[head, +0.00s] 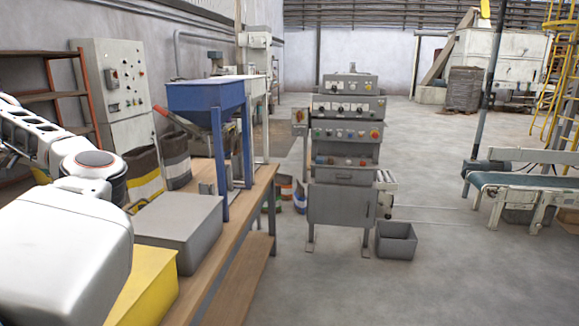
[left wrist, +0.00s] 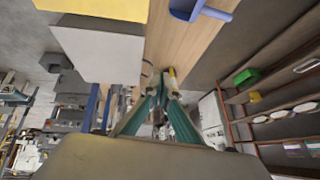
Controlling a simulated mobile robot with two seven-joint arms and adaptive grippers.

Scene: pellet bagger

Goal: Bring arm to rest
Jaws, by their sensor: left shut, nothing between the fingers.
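My left gripper (left wrist: 161,86) shows in the left wrist view, with its green fingers brought together and nothing held between them. It hangs over the wooden bench (left wrist: 183,45), beside the grey box (left wrist: 98,50). In the head view my left arm fills the left edge, above the bench (head: 262,183), and its fingers are hidden there. My right gripper and right arm are in neither view.
The bench carries a yellow box (head: 148,287), a grey box (head: 178,222) and a blue hopper (head: 206,97) on legs. A control console (head: 345,150) stands beyond, with a grey bin (head: 396,241) beside it. Open floor lies right. Shelves (left wrist: 262,112) show in the wrist view.

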